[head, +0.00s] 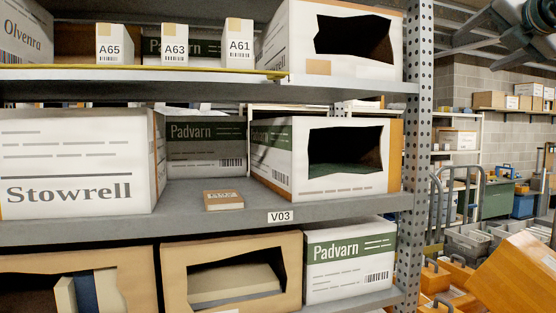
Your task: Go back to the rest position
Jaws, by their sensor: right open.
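My right gripper (522,18) shows at the upper right edge of the head view, cut off by the frame. It is open, with nothing seen between its fingers. It is right of the rack post (418,130) and apart from the shelves. My left gripper is not in view.
The rack shelf (230,194) fills the left and middle. It bears a Stowrell box (75,165), an open-fronted Padvarn box (275,155) and a small brown box (223,200). More boxes stand above and below. An orange-brown case (505,275) and trolleys crowd the lower right.

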